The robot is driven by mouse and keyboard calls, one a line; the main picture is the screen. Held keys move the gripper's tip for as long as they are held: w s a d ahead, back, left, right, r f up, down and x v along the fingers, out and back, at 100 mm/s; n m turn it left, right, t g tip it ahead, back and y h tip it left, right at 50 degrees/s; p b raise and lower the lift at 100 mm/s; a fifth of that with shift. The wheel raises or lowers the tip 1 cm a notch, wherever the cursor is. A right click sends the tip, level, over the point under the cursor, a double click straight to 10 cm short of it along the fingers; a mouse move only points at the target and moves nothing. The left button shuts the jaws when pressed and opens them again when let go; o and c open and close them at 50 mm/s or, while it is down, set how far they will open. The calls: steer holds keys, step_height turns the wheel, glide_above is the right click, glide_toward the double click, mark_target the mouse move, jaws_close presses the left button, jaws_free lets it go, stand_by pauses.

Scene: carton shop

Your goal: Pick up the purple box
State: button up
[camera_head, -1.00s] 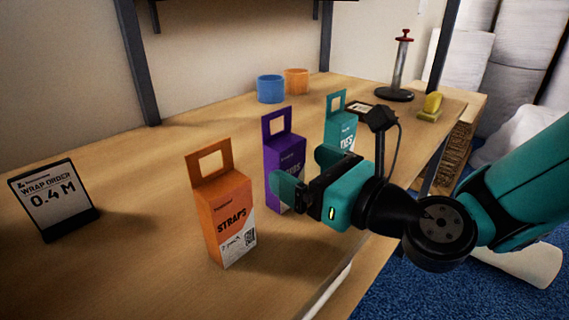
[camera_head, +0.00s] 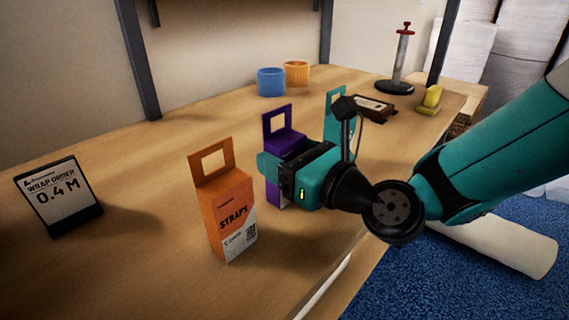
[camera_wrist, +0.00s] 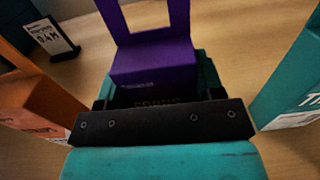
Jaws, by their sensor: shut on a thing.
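The purple box (camera_head: 283,146) stands upright on the wooden table, with a hang tab and a square hole at its top. My gripper (camera_head: 277,171) is shut on the purple box from the front side, its teal fingers on either side of the body. In the wrist view the purple box (camera_wrist: 152,62) sits between my fingers, its tab rising out of the top of the frame. The lower front of the box is mostly hidden by my gripper. I cannot see any gap between the box and the table.
An orange straps box (camera_head: 230,216) stands close on the left, and a teal box (camera_head: 334,104) close on the right, partly behind my wrist. A sign (camera_head: 60,197) is far left. Blue (camera_head: 271,82) and orange (camera_head: 297,74) cups stand behind. The table's front edge is near.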

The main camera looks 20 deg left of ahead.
mark_target(284, 138)
step_height(284, 138, up, 20)
steer(key=p, duration=0.8)
steer(key=shift+s+a, duration=0.1)
